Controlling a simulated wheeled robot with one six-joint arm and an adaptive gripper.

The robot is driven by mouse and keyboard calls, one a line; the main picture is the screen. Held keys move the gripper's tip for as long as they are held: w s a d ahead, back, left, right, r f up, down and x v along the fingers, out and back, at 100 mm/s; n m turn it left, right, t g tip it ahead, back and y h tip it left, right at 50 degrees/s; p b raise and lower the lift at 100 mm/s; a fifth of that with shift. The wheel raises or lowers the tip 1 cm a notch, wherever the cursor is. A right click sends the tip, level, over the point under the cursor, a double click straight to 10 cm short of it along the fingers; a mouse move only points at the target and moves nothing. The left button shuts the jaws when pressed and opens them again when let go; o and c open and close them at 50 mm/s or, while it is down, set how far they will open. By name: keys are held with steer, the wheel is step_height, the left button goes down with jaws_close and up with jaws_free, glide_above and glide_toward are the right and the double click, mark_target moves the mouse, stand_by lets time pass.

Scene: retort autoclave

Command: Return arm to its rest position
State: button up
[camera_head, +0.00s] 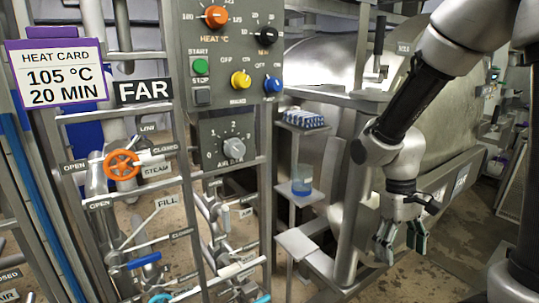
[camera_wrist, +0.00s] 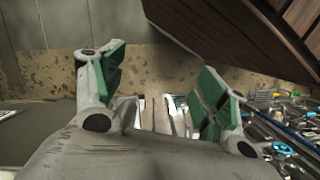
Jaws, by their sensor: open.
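My gripper (camera_head: 402,243) hangs below my arm at the right of the head view, with its fingers pointing down. Its two fingers are apart and nothing is between them. In the wrist view my gripper (camera_wrist: 157,90) also shows open, with green pads on both fingers and floor and wall beyond. My arm comes in from the upper right and bends down in front of the large steel vessel (camera_head: 442,105).
A control panel (camera_head: 228,60) with knobs stands left of centre, beside the heat card (camera_head: 58,75) reading 105 °C, 20 MIN. Pipes and an orange valve wheel (camera_head: 122,165) are below.

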steer(key=s+d+r+m+t, duration=0.1)
steer(key=s+d+r+t, duration=0.2)
steer(key=r, duration=0.5)
steer(key=s+d+r+m+t+y, duration=0.1)
steer(key=s+d+r+m+t, duration=0.1)
steer(key=r, duration=0.7)
steer(key=s+d+t, duration=0.1)
steer(key=s+t, duration=0.1)
steer(key=s, duration=0.1)
steer(key=shift+r, duration=0.2)
steer(key=shift+d, duration=0.1)
stand_by(1.8)
